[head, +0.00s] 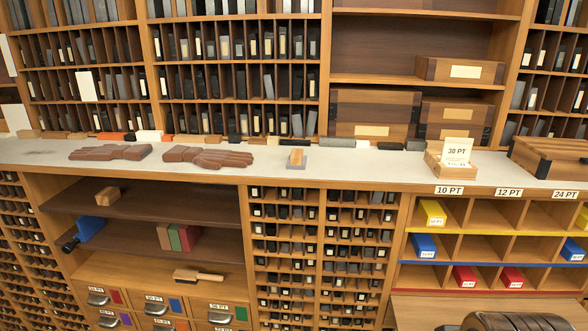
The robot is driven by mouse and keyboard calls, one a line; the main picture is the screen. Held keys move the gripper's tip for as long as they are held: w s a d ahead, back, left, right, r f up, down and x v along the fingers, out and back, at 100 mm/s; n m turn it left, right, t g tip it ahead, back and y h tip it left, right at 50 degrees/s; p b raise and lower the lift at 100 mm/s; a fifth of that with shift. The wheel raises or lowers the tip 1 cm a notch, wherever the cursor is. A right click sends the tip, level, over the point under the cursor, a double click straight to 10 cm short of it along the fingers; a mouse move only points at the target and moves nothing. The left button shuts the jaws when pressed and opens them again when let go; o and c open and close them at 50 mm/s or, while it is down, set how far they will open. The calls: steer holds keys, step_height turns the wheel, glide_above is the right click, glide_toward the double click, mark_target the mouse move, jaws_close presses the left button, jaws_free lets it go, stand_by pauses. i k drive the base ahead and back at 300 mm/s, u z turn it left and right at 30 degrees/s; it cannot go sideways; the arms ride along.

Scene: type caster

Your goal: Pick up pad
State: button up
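No thing in view is plainly marked as the pad. A small grey flat piece with a wooden strip on top (296,159) lies alone near the middle of the pale counter (345,161) and may be it. A wooden holder (447,170) with a white card reading 30 PT (457,151) stands farther right on the counter. My gripper cannot be made out in the head view.
Two brown glove-like things (208,156) lie left on the counter, with small blocks along its back. Wooden boxes (372,114) fill shelves behind. Below are a brush (198,276), drawers and coloured bins (432,213). The counter around the grey piece is clear.

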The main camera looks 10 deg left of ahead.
mark_target(296, 160)
steer(key=k, duration=0.95)
steer(key=u, duration=0.45)
steer(key=i, duration=1.25)
steer(key=u, duration=0.7)
steer(key=i, duration=0.95)
steer(key=u, duration=0.05)
